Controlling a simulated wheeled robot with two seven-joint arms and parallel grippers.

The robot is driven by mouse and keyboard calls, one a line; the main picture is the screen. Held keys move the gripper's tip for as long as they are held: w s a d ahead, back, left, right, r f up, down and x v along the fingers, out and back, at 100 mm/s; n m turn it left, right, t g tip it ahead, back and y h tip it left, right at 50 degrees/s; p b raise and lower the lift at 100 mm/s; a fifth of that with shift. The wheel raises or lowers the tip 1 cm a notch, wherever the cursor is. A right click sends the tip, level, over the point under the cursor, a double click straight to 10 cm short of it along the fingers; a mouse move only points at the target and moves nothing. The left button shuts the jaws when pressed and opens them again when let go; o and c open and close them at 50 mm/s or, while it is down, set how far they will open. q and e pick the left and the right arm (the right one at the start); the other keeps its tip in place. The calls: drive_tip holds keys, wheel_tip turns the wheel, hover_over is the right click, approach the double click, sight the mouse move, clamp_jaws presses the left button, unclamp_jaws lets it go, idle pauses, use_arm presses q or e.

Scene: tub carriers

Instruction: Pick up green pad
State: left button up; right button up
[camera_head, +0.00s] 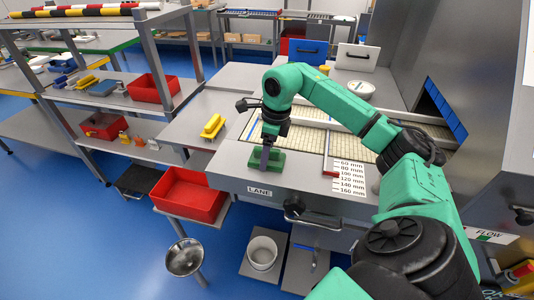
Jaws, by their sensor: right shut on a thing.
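The green pad (278,163) is a small dark green block near the front edge of the grey lane table (230,175), just above the LANE label. My right gripper (265,158) points down over it, and its grey fingers are shut on the green pad. The fingers cover part of the pad. The pad appears at or very near the table surface; I cannot tell whether it touches. My left gripper is not in view.
A yellow block (213,127) lies on the table to the left. A size chart (350,178) and a red strip (326,153) are at the right. A red tub (187,197) stands lower left, and a white bucket (262,253) stands below the table.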

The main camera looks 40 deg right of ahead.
drive_tip(key=shift+r, duration=0.15)
wheel_tip(320, 180, up, 9)
drive_tip(key=shift+w+r, duration=0.1)
drive_tip(key=shift+r, duration=0.1)
wheel_tip(320, 180, up, 10)
drive_tip(key=p, duration=0.6)
drive_tip(key=shift+r, duration=0.2)
